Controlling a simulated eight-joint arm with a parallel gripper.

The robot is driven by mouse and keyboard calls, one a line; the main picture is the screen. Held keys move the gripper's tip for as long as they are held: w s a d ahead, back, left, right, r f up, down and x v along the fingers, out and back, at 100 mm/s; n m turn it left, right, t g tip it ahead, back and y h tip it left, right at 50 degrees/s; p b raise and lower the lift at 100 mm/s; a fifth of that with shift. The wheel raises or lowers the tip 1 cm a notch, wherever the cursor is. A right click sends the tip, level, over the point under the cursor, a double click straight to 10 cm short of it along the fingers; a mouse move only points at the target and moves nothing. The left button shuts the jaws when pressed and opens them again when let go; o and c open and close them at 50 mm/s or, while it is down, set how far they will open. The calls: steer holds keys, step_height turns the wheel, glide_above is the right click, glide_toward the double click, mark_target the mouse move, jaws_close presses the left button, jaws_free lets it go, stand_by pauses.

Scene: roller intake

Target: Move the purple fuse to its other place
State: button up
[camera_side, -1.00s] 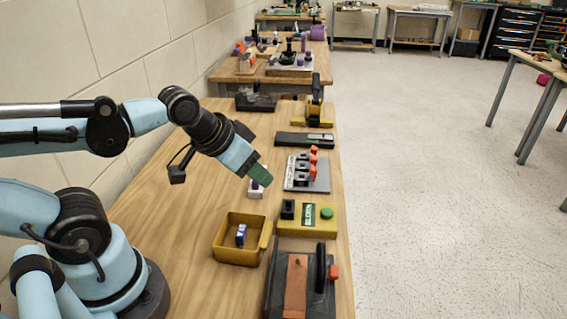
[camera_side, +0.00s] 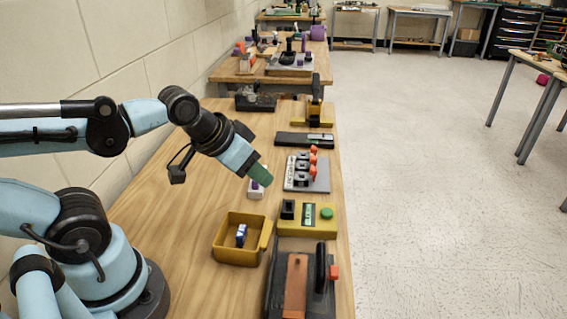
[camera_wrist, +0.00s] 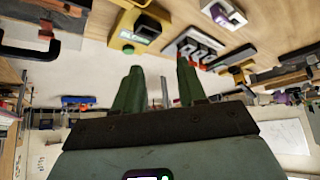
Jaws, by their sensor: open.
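A small white block with a purple top (camera_side: 257,185) stands on the bench, just below my gripper's tip in the side view. I take the purple part as the purple fuse; it also shows at the top of the wrist view (camera_wrist: 224,14). My gripper (camera_side: 262,175) hangs tilted above and beside it, apart from it in the wrist view. There its two green fingers (camera_wrist: 158,82) are spread with nothing between them. To the right in the side view is a grey plate (camera_side: 318,184) with black sockets and several orange-red levers.
A yellow tray (camera_side: 222,252) with a blue-and-white piece (camera_side: 241,235) stands nearer the camera. Beside it are a yellow box (camera_side: 325,229) with a green button and a black device (camera_side: 332,300) with a handle. Bare wood lies left of the white block.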

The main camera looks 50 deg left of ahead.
steer(key=n+g, duration=0.7)
steer(key=n, duration=0.2)
glide_above(256, 184)
steer(key=w+a, duration=0.1)
steer(key=a, duration=0.1)
steer(key=f, duration=0.1)
steer(key=shift+d+f, duration=0.15)
steer(key=shift+f, duration=2.45)
steer(key=shift+d+f, duration=0.1)
steer(key=shift+f, duration=2.5)
jaws_close()
